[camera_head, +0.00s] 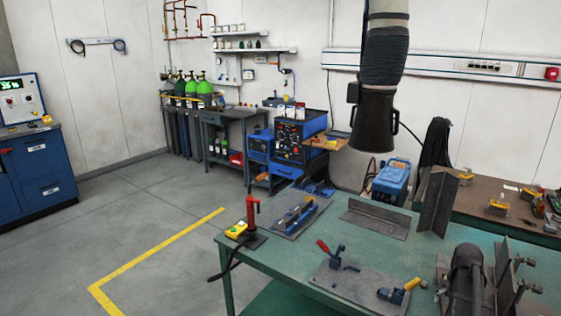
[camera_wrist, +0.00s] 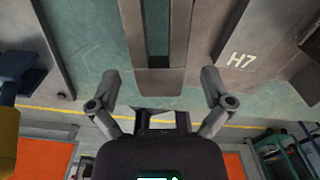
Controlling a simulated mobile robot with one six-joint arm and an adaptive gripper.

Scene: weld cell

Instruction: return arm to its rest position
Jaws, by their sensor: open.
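My gripper (camera_wrist: 160,78) shows in the wrist view, its two fingers spread wide apart with nothing between them. It is above a green work surface (camera_wrist: 90,45). A grey metal piece with a long slot (camera_wrist: 131,35) shows beyond and between the fingertips; the depth gap cannot be told.
Open floor (camera_head: 130,215) with yellow lines is left. A plate marked H7 (camera_wrist: 255,35) shows close by.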

